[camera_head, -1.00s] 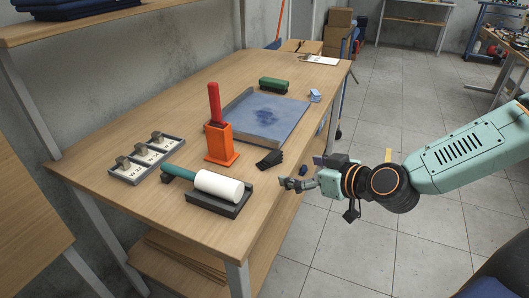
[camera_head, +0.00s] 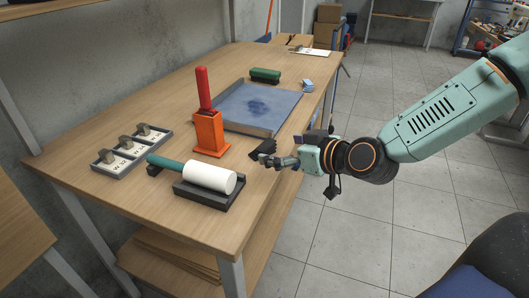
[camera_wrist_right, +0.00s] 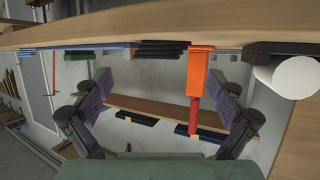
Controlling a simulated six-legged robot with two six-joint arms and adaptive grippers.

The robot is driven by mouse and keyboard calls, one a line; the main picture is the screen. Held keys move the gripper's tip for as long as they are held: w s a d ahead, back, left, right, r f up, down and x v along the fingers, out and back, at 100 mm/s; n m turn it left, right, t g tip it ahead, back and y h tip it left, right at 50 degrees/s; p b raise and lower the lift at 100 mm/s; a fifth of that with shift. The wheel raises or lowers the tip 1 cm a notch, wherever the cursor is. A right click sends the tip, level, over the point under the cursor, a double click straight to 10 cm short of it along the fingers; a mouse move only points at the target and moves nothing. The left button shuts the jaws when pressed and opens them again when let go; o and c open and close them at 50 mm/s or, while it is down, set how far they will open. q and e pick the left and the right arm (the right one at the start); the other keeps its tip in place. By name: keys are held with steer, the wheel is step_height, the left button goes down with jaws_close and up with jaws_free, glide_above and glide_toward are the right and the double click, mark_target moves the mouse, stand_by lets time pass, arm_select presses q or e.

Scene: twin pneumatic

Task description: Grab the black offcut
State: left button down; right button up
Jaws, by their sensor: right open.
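The black offcut (camera_head: 262,150) lies on the wooden workbench near its right edge, beside the blue-grey tray. It looks dark and ridged, and my gripper partly covers its near side. In the right wrist view the offcut (camera_wrist_right: 163,48) shows at the top middle, between and beyond the spread fingers. My right gripper (camera_head: 286,150) is open and empty at the bench's right edge, close to the offcut; I cannot tell whether they touch. Its two fingers also show in the wrist view (camera_wrist_right: 163,88). My left gripper is not in view.
An orange holder (camera_head: 209,134) with a red handle stands just left of the offcut. A white roller (camera_head: 209,177) lies on a black cradle in front. The blue-stained tray (camera_head: 235,124) is behind, with a green brush (camera_head: 265,75). Labelled blocks sit in a grey rack (camera_head: 108,164).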

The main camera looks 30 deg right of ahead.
mark_target(265, 147)
steer(key=shift+w+f+b, duration=0.3)
steer(key=shift+f+b, duration=0.05)
steer(key=shift+b, duration=0.05)
steer(key=shift+w+a+f+b, duration=0.2)
steer(key=shift+w+a+b, duration=0.25)
steer(key=shift+w, duration=0.15)
steer(key=shift+w+a+f+b, duration=0.2)
steer(key=shift+w+a+b, duration=0.15)
steer(key=shift+w, duration=0.25)
steer(key=shift+w+d+f+b, duration=0.1)
steer(key=shift+w+f+b, duration=0.05)
steer(key=shift+w+b, duration=0.35)
steer(key=shift+w, duration=0.1)
steer(key=shift+w+a, duration=0.1)
steer(key=shift+a, duration=0.1)
steer(key=shift+c, duration=0.3)
steer(key=shift+d, duration=0.15)
steer(key=c, duration=0.8)
steer(key=shift+c, duration=0.3)
